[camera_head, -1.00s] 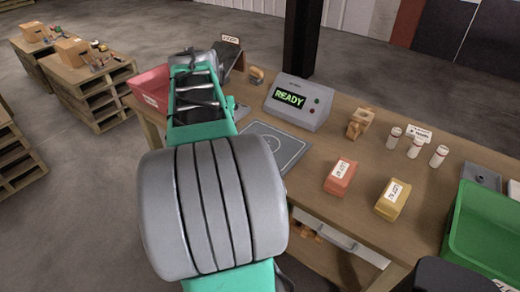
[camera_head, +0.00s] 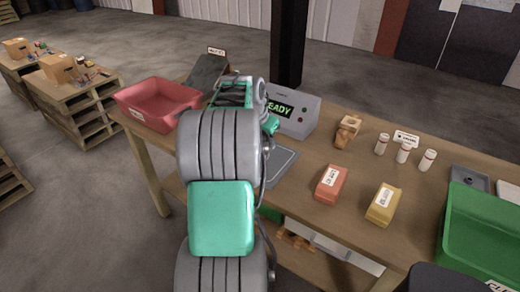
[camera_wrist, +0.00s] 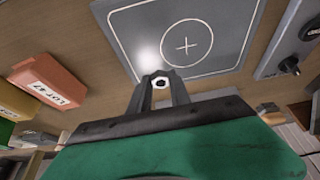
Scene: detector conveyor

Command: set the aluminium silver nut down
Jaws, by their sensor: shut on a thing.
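In the wrist view my gripper (camera_wrist: 161,90) is shut on the silver nut (camera_wrist: 161,81), which shows as a small bright ring between the fingertips. The nut appears just short of the near edge of the grey detector plate (camera_wrist: 215,15), which has a circle and cross marked on it. How high the nut is above the surface I cannot tell. In the head view my arm hides the gripper and the nut. Part of the plate (camera_head: 282,167) shows to the right of my arm. The detector box (camera_head: 297,116) stands behind it with a green lit display, partly covered.
A red bin (camera_head: 158,103) is at the table's left end and a green bin (camera_head: 485,230) at the right. An orange lot box (camera_head: 331,184), a yellow lot box (camera_head: 383,204), several white bottles (camera_head: 403,153) and a wooden piece (camera_head: 347,132) stand right of the plate.

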